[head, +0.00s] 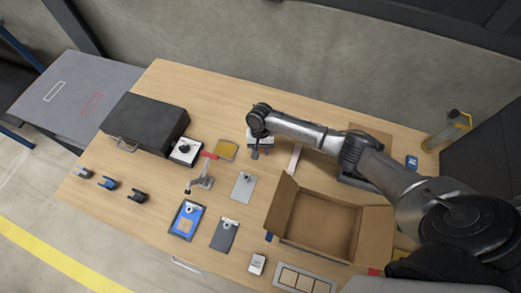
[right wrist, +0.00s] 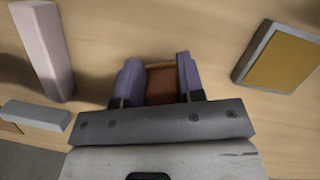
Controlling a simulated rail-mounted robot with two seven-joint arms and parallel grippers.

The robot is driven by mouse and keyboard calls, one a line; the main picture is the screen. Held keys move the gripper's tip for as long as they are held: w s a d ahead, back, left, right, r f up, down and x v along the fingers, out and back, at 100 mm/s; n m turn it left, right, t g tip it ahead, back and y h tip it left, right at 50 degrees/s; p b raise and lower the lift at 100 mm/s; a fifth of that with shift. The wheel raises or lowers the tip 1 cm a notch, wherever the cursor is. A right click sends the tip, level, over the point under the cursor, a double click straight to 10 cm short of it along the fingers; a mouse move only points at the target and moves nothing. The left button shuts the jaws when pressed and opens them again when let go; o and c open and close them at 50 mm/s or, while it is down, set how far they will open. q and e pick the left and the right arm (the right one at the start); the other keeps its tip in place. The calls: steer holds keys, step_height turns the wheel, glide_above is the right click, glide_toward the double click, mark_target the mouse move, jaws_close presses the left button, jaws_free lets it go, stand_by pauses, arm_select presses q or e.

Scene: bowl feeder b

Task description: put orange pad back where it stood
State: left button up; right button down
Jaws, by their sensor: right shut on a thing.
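My right gripper (head: 256,154) is over the table's back middle, just right of the yellow pad on its grey base. In the right wrist view the purple-grey fingers (right wrist: 155,82) are shut on an orange-brown block (right wrist: 162,86), which appears to be the orange pad. Its lower part is hidden by the gripper body. In the head view the pad is hidden by the arm and too small to make out. I cannot tell whether it touches the table. My left gripper is not in view.
A yellow pad (right wrist: 282,62) on a grey base lies right of the fingers in the wrist view; it also shows in the head view (head: 226,150). A pale bar (right wrist: 43,50) lies left. An open cardboard box (head: 320,222) and black case (head: 145,122) flank the area.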

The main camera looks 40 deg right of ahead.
steer(key=shift+f, duration=0.25)
steer(key=c, duration=0.7)
jaws_free()
steer(key=shift+c, duration=0.2)
steer(key=p+v, duration=0.1)
steer(key=v, duration=1.1)
steer(key=shift+d+r, duration=0.1)
